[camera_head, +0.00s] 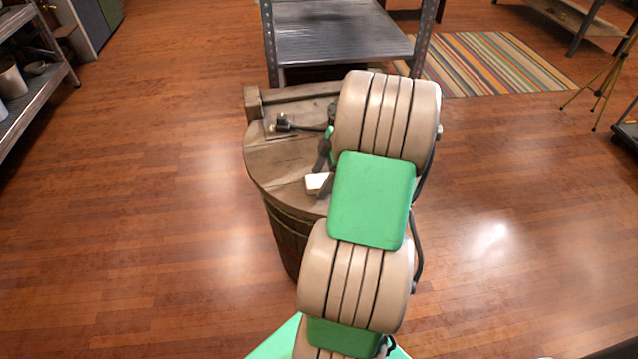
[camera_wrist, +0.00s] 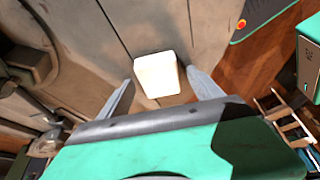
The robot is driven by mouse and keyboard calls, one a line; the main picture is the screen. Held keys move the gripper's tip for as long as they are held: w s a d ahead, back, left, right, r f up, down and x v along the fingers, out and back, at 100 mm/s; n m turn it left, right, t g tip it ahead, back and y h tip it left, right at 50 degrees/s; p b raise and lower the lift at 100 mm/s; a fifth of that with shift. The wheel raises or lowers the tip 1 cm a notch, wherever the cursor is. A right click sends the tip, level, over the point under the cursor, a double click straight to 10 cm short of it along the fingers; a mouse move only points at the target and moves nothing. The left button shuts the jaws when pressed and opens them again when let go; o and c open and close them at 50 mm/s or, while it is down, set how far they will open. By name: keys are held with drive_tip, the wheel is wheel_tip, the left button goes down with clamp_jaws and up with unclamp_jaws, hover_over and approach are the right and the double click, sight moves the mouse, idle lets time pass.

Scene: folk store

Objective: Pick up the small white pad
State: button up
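The small white pad (camera_head: 317,182) lies on the round wooden barrel top (camera_head: 272,163), near its front right part. My arm covers some of the barrel and part of my gripper in the head view. In the wrist view the white pad (camera_wrist: 158,75) sits between and slightly beyond the two fingertips of my gripper (camera_wrist: 160,88). The fingers are spread apart, one on each side of the pad, with a gap showing at the left. The right fingertip looks close to the pad's edge; I cannot tell whether it touches.
A dark metal fitting (camera_head: 284,123) lies on the barrel behind the pad. A metal shelf (camera_head: 340,38) stands behind the barrel. A striped rug (camera_head: 490,62) lies at the back right. Shelving (camera_head: 36,95) is at the far left. The wooden floor around is largely clear.

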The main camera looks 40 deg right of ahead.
sight(314, 181)
drive_tip(key=c, duration=1.4)
drive_tip(key=shift+r, duration=0.15)
drive_tip(key=shift+c, duration=0.2)
drive_tip(key=shift+r, duration=0.25)
wheel_tip(314, 181, up, 3)
drive_tip(key=shift+f+p, duration=0.15)
drive_tip(key=shift+p, duration=0.2)
drive_tip(key=s+a+r+p, duration=0.1)
drive_tip(key=s+a+r, duration=0.3)
drive_tip(key=s+r, duration=0.5)
drive_tip(key=s, duration=0.4)
drive_tip(key=shift+s+r, duration=0.25)
drive_tip(key=shift+r, duration=0.05)
